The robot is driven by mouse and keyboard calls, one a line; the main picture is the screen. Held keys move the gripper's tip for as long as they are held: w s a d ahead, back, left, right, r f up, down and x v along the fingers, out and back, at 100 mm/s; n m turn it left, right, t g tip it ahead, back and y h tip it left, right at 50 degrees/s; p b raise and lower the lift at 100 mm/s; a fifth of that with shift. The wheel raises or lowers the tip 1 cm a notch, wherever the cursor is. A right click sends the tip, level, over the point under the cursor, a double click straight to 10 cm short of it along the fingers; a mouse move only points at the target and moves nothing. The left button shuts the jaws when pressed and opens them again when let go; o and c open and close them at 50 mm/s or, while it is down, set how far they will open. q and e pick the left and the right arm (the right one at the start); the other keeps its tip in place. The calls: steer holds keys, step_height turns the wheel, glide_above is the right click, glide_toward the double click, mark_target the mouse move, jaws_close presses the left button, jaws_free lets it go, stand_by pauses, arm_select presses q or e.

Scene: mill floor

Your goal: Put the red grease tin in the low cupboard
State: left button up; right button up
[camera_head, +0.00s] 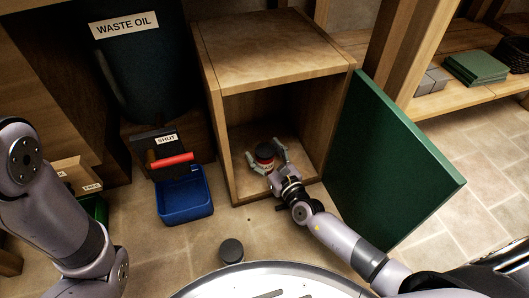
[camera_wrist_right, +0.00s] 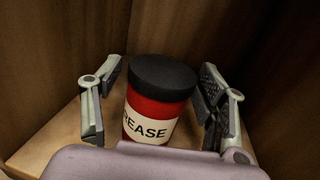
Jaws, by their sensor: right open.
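The red grease tin (camera_head: 265,155) stands upright on the floor of the low cupboard, near its front. It has a black lid and a white label, and it shows large in the right wrist view (camera_wrist_right: 158,105). The low cupboard (camera_head: 275,62) is a wooden box, and its green door (camera_head: 390,160) is swung wide open to the right. My right gripper (camera_head: 266,162) reaches into the cupboard with its fingers open on either side of the tin. In the right wrist view (camera_wrist_right: 160,108) a gap shows between the tin and each finger. My left arm is at the left; its gripper is out of view.
A dark waste oil drum (camera_head: 140,60) stands left of the cupboard, above a valve with a red handle (camera_head: 172,160) and a blue tray (camera_head: 185,195). A dark round object (camera_head: 231,250) is on the floor in front.

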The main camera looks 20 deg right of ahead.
steer(key=shift+r, duration=0.15)
steer(key=shift+s+d+p, duration=0.1)
steer(key=shift+s+p, duration=0.25)
steer(key=shift+p, duration=0.05)
steer(key=p+v, duration=0.4)
steer(key=v, duration=0.7)
steer(key=shift+s, duration=0.2)
